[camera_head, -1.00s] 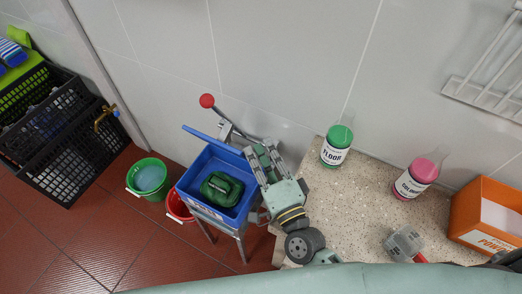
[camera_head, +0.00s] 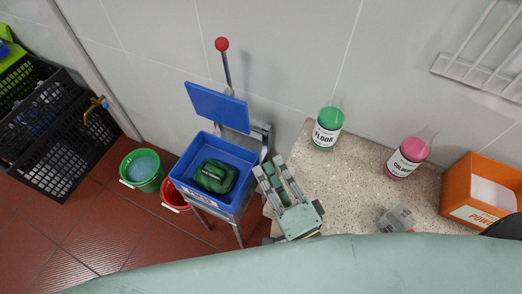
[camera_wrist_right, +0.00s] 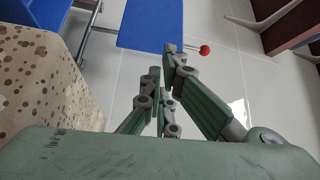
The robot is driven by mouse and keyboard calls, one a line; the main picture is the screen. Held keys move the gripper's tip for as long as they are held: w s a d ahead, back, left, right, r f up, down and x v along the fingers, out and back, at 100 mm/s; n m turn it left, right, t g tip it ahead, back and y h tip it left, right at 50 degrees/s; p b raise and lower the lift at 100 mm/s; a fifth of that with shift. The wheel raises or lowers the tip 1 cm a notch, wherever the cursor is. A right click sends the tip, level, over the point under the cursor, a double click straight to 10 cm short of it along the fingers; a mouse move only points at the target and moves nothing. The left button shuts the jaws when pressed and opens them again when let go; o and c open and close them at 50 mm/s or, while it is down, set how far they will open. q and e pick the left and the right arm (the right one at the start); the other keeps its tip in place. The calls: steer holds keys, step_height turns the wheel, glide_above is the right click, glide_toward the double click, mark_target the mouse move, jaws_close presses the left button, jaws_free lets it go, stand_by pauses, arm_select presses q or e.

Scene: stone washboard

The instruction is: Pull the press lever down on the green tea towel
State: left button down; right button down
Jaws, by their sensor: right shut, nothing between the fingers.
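The green tea towel (camera_head: 215,177) lies folded in the blue tray (camera_head: 247,158) of the press. The blue press plate (camera_head: 216,108) is raised and tilted above the tray's back side. The press lever (camera_head: 227,70) stands up, with a red ball (camera_head: 221,44) on its end. The ball also shows in the wrist view (camera_wrist_right: 204,50), beside the blue plate (camera_wrist_right: 150,22). My right gripper (camera_head: 272,165) is shut and empty, just right of the tray and apart from the lever. It also shows in the wrist view (camera_wrist_right: 163,62). My left gripper is out of view.
A stone counter (camera_head: 345,190) lies right of the press, holding a green-capped bottle (camera_head: 327,128), a pink-capped bottle (camera_head: 406,157) and an orange box (camera_head: 480,190). Green (camera_head: 142,170) and red (camera_head: 172,197) buckets stand at left. Black crates (camera_head: 50,140) are further left.

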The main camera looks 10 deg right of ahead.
steer(key=shift+v, duration=1.05)
